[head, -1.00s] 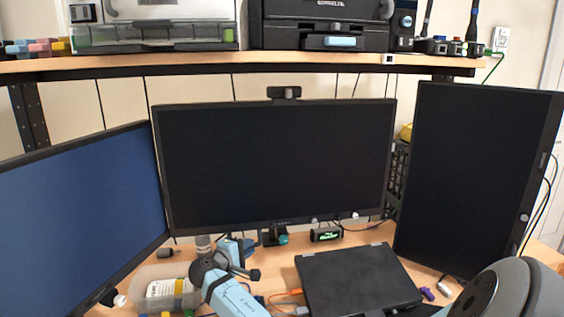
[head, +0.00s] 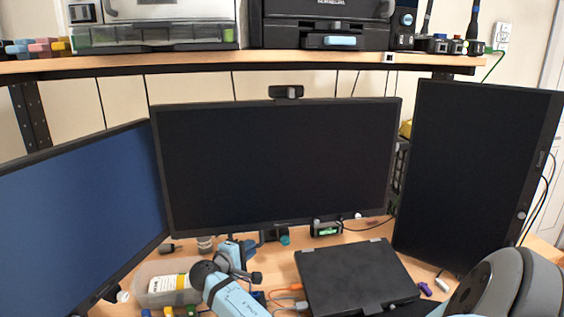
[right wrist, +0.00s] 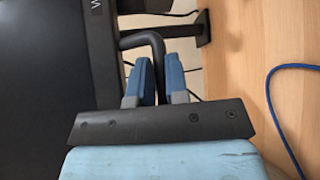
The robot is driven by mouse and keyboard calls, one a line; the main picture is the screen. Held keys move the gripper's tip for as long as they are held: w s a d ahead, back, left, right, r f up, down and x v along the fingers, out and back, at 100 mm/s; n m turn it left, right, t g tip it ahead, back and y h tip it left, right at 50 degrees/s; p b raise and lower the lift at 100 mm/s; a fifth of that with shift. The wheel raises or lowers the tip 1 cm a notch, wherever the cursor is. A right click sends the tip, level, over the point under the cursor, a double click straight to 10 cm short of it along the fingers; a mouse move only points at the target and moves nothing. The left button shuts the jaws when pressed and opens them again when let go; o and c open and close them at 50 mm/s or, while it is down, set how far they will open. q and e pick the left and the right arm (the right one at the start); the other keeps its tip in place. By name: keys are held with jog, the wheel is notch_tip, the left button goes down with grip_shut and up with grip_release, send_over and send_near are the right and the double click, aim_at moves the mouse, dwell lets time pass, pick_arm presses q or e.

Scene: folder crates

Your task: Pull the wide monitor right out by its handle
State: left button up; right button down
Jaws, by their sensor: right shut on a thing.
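The wide monitor (head: 278,160) stands in the middle of the head view, its dark screen facing me. Its lower bezel and part of its stand also show in the right wrist view, where the monitor (right wrist: 45,60) fills the left side. My right gripper (head: 237,252) is low, by the monitor's lower edge. In the right wrist view the blue fingers of this gripper (right wrist: 155,85) are shut around a bent black handle (right wrist: 142,40) beside the monitor's lower edge. Part of the handle is hidden between the fingers. My left gripper is not in view.
A blue-screened monitor (head: 75,215) stands at left, a tall dark monitor (head: 475,175) at right. A black laptop (head: 355,277) lies on the desk. A clear box (head: 145,285) sits at lower left. A shelf (head: 200,63) runs above. A blue cable (right wrist: 272,95) crosses the desk.

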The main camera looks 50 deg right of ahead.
jog(key=shift+s+a+f+p, duration=0.1)
jog(key=shift+s+a+p, duration=1.5)
jog(key=shift+s, duration=0.35)
jog(key=shift+s+a, duration=0.1)
jog(key=shift+a, duration=0.05)
jog(key=shift+s+a+p, duration=0.65)
jog(key=shift+s+a, duration=0.1)
jog(key=shift+s, duration=0.2)
jog(key=shift+s+a+p, duration=0.65)
jog(key=shift+s+a, duration=0.1)
jog(key=shift+s, duration=0.15)
jog(key=shift+s+a+p, duration=1.15)
jog(key=shift+s+a, duration=0.25)
jog(key=shift+s, duration=0.25)
jog(key=c, duration=1)
grip_release()
jog(key=shift+c, duration=0.2)
